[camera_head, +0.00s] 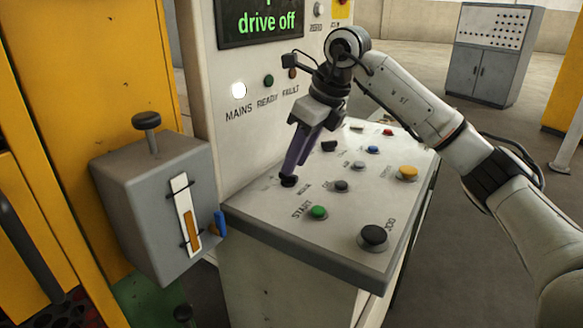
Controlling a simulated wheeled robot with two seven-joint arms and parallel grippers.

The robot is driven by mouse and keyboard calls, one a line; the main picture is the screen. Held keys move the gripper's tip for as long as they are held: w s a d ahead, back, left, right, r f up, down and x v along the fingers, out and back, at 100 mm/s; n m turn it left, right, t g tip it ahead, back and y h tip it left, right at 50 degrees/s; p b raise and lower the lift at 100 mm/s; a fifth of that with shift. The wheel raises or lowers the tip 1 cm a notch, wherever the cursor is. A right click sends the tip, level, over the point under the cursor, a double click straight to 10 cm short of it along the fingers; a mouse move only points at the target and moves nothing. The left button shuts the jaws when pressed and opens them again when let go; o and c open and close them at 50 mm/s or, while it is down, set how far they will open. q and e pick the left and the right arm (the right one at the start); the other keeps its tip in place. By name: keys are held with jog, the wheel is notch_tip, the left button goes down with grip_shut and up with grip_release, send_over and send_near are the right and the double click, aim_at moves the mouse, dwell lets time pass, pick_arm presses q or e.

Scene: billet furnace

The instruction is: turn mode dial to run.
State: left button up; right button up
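The sloping top of a light grey control console (340,225) fills the middle of the view. A small black knob (288,182), perhaps the mode dial, is near its left edge. Its label is too small to read and its pointer is hidden. My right gripper (290,174) reaches down from above, its purple fingers close together with their tips at this knob. I cannot tell whether they are shut on it or just around or above it. A dark display (268,22) above reads "drive off" in green. My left gripper is not in view.
The console also carries a green START button (319,212), a large black button (373,236), a yellow button (407,173) and several smaller controls. A grey box with a lever (160,200) stands left. The MAINS lamp (238,90) is lit white. A grey cabinet (490,55) stands behind.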

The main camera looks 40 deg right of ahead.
aim_at(290, 181)
jog(key=x, duration=0.2)
jog(key=shift+w+a+f, duration=0.1)
jog(key=shift+w+f, duration=0.05)
jog(key=shift+f, duration=0.25)
grip_shut()
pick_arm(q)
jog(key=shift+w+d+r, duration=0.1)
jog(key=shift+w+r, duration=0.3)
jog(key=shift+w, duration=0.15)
